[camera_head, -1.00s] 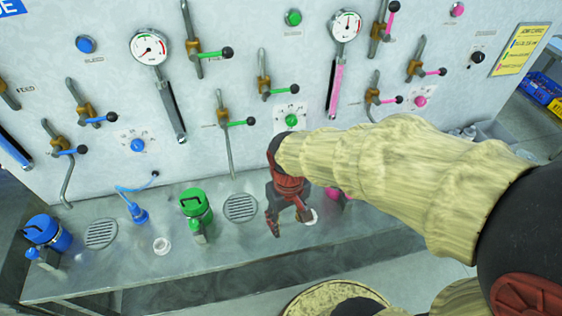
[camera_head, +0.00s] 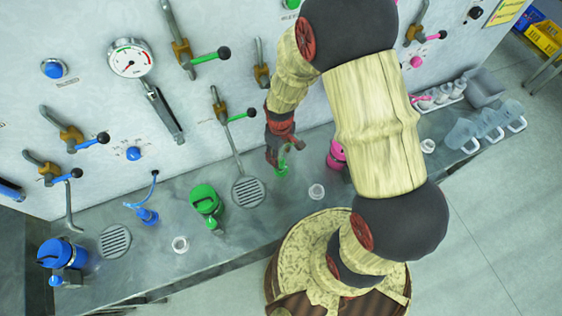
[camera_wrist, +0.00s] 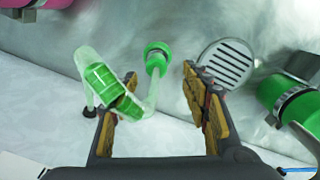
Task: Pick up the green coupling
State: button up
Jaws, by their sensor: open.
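The green coupling (camera_head: 281,171) is on the steel bench, just below my gripper (camera_head: 277,158) in the head view. In the wrist view the coupling (camera_wrist: 157,57) lies beyond and between the fingertips of my open gripper (camera_wrist: 160,78). A translucent green hose (camera_wrist: 149,98) runs from the coupling towards the left finger. A darker ribbed green section (camera_wrist: 112,85) shows beside that finger, partly covering it. I cannot tell whether a finger touches the hose. No part of the coupling is gripped.
A round drain grate (camera_head: 248,192) and a green canister (camera_head: 206,202) are left of the coupling. A pink canister (camera_head: 336,154) is to its right. The wall panel behind carries a long lever (camera_head: 224,118) near my arm. A clear cup (camera_head: 316,191) stands in front.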

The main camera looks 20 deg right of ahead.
aim_at(281, 160)
jog(key=shift+w+d+f, duration=0.1)
jog(key=shift+w+f, duration=0.1)
jog(key=shift+f, duration=0.5)
jog(key=shift+s+f, duration=0.1)
jog(key=shift+f, duration=0.65)
jog(key=shift+d+f, duration=0.15)
jog(key=shift+f, duration=1.95)
jog(key=shift+c, duration=0.4)
jog(key=c, duration=1.1)
grip_shut()
